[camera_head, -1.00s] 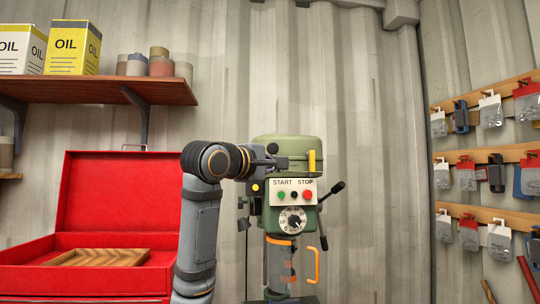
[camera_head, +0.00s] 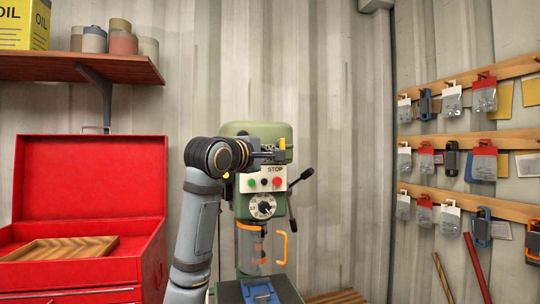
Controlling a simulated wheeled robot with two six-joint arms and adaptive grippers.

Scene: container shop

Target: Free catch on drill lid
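The green drill press stands at the centre, with its rounded lid (camera_head: 257,130) on top, seemingly closed. A small yellow piece, likely the catch (camera_head: 282,144), shows at the lid's right front, partly hidden. My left arm comes up from below, and my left gripper (camera_head: 274,154) lies sideways across the front of the drill head just below the lid. Its tips are at or just in front of the yellow piece; I cannot tell if they touch it or how far they are open. My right gripper is not in view.
The drill's button panel (camera_head: 262,181) and black lever (camera_head: 300,178) are close to the gripper. A red toolbox (camera_head: 92,180) stands open at left under a wooden shelf (camera_head: 80,68). Wall racks (camera_head: 480,142) hang at right.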

